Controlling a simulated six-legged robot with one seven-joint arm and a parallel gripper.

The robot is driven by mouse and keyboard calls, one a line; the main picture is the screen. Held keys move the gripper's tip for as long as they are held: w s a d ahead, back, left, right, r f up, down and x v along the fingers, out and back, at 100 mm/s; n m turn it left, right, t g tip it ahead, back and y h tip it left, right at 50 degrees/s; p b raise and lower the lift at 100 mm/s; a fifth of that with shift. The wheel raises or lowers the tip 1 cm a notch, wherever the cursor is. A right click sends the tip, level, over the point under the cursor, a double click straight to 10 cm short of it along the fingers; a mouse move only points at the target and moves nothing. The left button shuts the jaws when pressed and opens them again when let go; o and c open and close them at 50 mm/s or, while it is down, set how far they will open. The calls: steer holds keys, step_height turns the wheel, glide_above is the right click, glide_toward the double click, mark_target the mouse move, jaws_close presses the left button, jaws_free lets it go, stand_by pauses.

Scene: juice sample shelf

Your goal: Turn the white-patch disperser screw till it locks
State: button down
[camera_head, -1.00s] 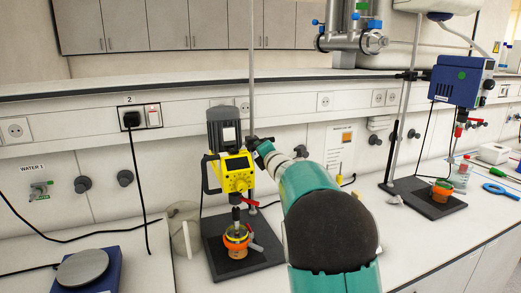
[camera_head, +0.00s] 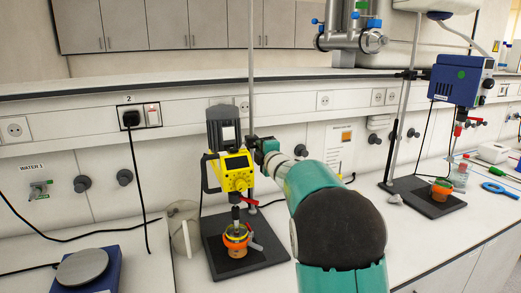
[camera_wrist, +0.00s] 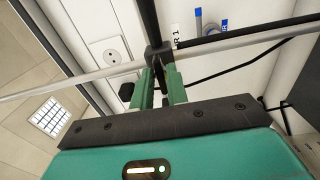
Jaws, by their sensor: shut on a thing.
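The yellow disperser (camera_head: 236,172) with a white patch (camera_head: 229,134) on its dark motor hangs on an upright rod (camera_head: 252,60), above an orange-rimmed vessel (camera_head: 235,240). My gripper (camera_head: 262,148) is at the rod beside the disperser, level with the black clamp (camera_head: 252,142). In the wrist view, my gripper's green fingers (camera_wrist: 162,72) are close together, with their tips at the black clamp (camera_wrist: 158,52) where the rods cross. They are shut on the clamp's screw, which the fingers mostly hide. I cannot tell the screw's turn angle.
A blue disperser (camera_head: 462,80) with a green patch stands at the right on its own rod and black base. A clear jug (camera_head: 183,228) stands left of the yellow disperser's base (camera_head: 215,262). A balance (camera_head: 85,268) is at front left. My arm covers the middle bench.

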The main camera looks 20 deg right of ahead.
steer(key=c, duration=1.4)
jaws_free()
steer(key=s, duration=1.3)
steer(key=shift+s, duration=0.4)
steer(key=s+a+f+m+g, duration=0.3)
steer(key=s+a+m+g, duration=0.1)
steer(key=s, duration=0.7)
steer(key=s+a+f+m+g, duration=0.4)
steer(key=s+a+m, duration=0.3)
steer(key=s, duration=0.5)
steer(key=s+a+f+m+g, duration=0.4)
steer(key=s+a+m, duration=0.1)
steer(key=s, duration=0.6)
steer(key=shift+s+a+f+m, duration=0.25)
steer(key=shift+s+a+m, duration=0.15)
steer(key=shift+m, duration=0.5)
